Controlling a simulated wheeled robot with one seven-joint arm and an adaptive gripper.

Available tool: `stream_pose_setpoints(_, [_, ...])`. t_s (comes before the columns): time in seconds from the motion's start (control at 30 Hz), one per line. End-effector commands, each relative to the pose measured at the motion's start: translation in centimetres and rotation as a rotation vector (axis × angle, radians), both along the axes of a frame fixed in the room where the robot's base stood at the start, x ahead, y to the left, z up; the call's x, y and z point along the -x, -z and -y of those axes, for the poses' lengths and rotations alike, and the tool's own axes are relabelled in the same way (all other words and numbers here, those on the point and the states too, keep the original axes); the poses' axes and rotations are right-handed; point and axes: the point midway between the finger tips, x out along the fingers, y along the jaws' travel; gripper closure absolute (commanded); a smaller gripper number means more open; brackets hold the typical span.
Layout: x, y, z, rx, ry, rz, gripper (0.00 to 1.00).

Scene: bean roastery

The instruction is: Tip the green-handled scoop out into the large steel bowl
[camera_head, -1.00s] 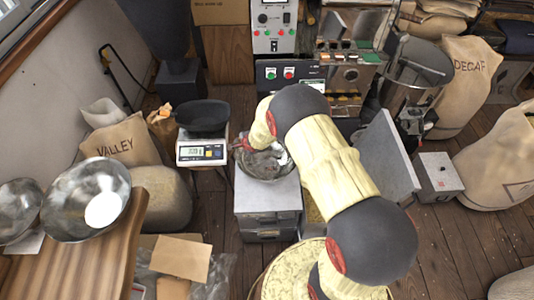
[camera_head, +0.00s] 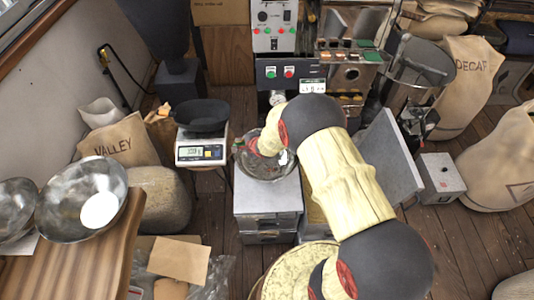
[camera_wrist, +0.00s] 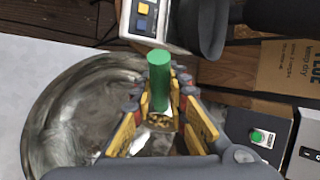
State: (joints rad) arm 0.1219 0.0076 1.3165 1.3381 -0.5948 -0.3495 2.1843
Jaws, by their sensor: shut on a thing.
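My gripper (camera_wrist: 160,125) is shut on the green handle (camera_wrist: 159,78) of the scoop, which stands up between the fingers in the wrist view. A bit of the handle also shows at the bowl's left rim in the head view (camera_head: 238,144). Below the handle, small brown and pale bits show between the fingers; the rest of the scoop is hidden, so I cannot tell its tilt. My gripper is over a wide steel bowl (camera_wrist: 62,110), which stands on a grey cabinet in the head view (camera_head: 262,176).
A scale (camera_head: 202,150) with a black pan (camera_head: 203,116) stands just left of the bowl. Another steel bowl (camera_head: 70,190) with a white disc, and part of one more (camera_head: 16,208), sit on the wooden table at left. A grey panel (camera_head: 384,160) stands to the right.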

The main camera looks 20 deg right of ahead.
Motion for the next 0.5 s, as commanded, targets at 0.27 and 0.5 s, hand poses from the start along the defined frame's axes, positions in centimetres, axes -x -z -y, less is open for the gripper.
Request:
stream_pose_setpoints(0.27, [0.17,-0.1,0.2,-0.019,0.002,0.035,1.0])
stream_pose_setpoints(0.5, [0.32,-0.27,0.3,-0.034,0.001,0.064,1.0])
